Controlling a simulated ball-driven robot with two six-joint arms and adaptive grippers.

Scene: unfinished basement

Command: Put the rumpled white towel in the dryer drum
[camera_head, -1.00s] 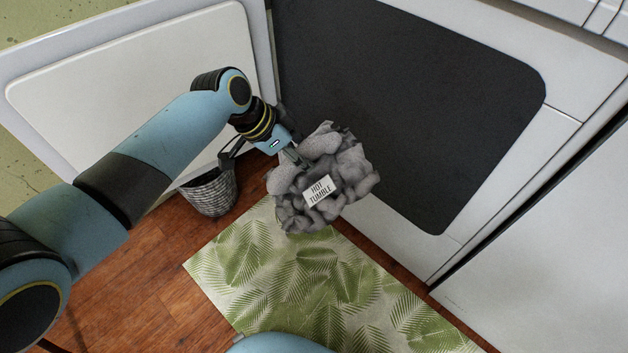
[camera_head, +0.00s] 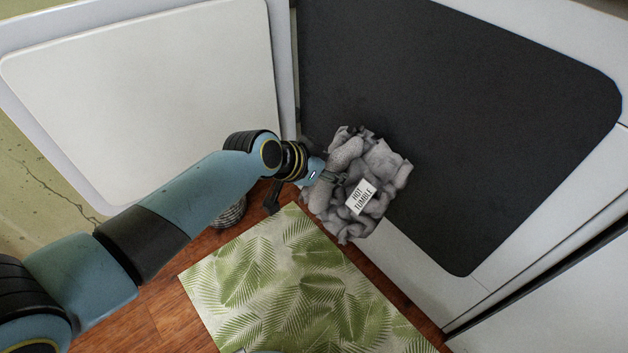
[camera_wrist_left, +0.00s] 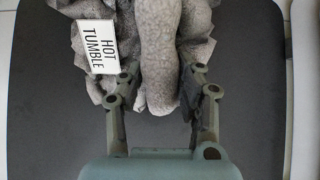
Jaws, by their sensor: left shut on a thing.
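The rumpled towel (camera_head: 382,168) looks grey in this light and carries a white tag reading "HOT TUMBLE". My left gripper (camera_head: 335,178) is shut on the towel and holds it up in front of the dryer's dark opening (camera_head: 450,110). In the left wrist view the towel (camera_wrist_left: 160,45) bulges between the two fingers (camera_wrist_left: 155,95), with its tag to the left and the dark opening behind it. I cannot tell whether any of the towel is past the opening's rim. The drum's inside shows only as flat dark grey. My right gripper is not in view.
The open white dryer door (camera_head: 140,90) stands to the left of the opening. A woven basket (camera_head: 231,212) is on the wooden floor, partly hidden behind my left arm. A leaf-patterned mat (camera_head: 290,285) lies below. Another white appliance (camera_head: 560,300) stands at lower right.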

